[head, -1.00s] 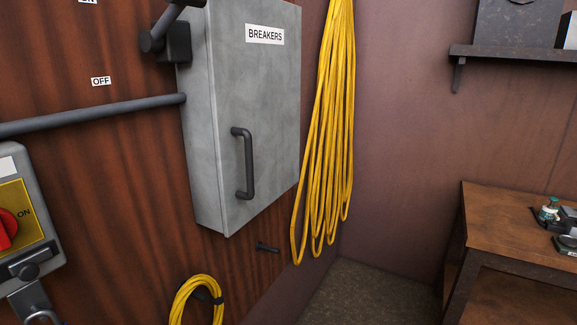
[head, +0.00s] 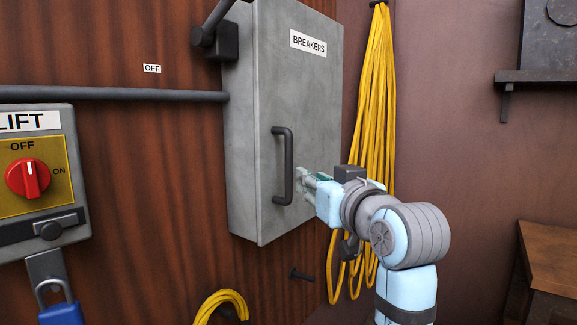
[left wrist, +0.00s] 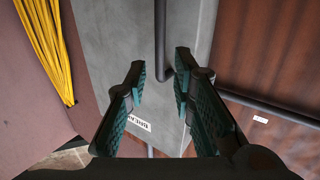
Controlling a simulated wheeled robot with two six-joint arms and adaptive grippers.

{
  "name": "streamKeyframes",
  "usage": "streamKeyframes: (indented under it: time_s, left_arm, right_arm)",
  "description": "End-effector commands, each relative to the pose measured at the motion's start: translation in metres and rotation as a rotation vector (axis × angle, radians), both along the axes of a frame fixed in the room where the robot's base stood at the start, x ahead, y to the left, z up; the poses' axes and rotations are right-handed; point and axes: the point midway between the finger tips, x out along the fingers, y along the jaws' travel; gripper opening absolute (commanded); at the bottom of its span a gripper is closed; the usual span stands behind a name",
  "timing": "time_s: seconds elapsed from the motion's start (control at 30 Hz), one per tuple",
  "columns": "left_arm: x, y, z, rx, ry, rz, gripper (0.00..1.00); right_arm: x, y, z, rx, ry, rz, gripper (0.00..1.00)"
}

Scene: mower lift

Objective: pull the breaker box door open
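The grey breaker box (head: 235,150) is on the wood-panelled wall, its door (head: 310,110) shut and labelled BREAKERS. A dark upright bar handle (head: 288,168) is on the door. My left gripper (head: 304,183) is just right of the handle in the head view, its arm rising from the lower right. In the left wrist view, the gripper (left wrist: 161,72) is open and empty, and the handle (left wrist: 160,40) shows between its fingertips. I cannot tell whether it touches the handle. My right gripper is not in view.
A yellow cable (head: 372,100) hangs just right of the box, behind my arm. A LIFT switch panel (head: 75,125) with a red knob and a blue padlock (head: 60,313) is at left. A conduit (head: 120,94) meets the box's left side. A wooden bench (head: 550,255) stands at lower right.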

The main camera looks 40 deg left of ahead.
Motion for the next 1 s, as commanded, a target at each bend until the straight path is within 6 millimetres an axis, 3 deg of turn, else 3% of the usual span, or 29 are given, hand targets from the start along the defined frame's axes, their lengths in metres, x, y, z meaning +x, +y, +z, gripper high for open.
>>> streamKeyframes:
  time_s: [0.03, 0.27, 0.4, 0.6, 0.8, 1.0]
  left_arm:
    - [0.003, 0.003, 0.012, 0.000, 0.004, 0.001, 0.23]
    - [0.010, 0.018, 0.017, 0.004, 0.007, -0.001, 0.23]
    - [0.032, 0.056, 0.008, 0.013, 0.004, 0.004, 0.23]
    - [0.059, 0.097, 0.005, 0.008, 0.005, 0.000, 0.23]
    - [0.071, 0.114, 0.004, 0.007, 0.003, -0.002, 0.23]
    - [0.073, 0.116, 0.003, 0.004, 0.002, -0.004, 0.23]
  right_arm:
    - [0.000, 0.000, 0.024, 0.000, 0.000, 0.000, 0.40]
    - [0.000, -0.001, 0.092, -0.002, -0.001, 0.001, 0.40]
    - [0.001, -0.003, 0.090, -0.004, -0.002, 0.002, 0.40]
    - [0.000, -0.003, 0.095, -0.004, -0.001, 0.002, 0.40]
    - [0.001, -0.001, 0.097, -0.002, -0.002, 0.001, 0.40]
    - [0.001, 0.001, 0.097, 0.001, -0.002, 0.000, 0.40]
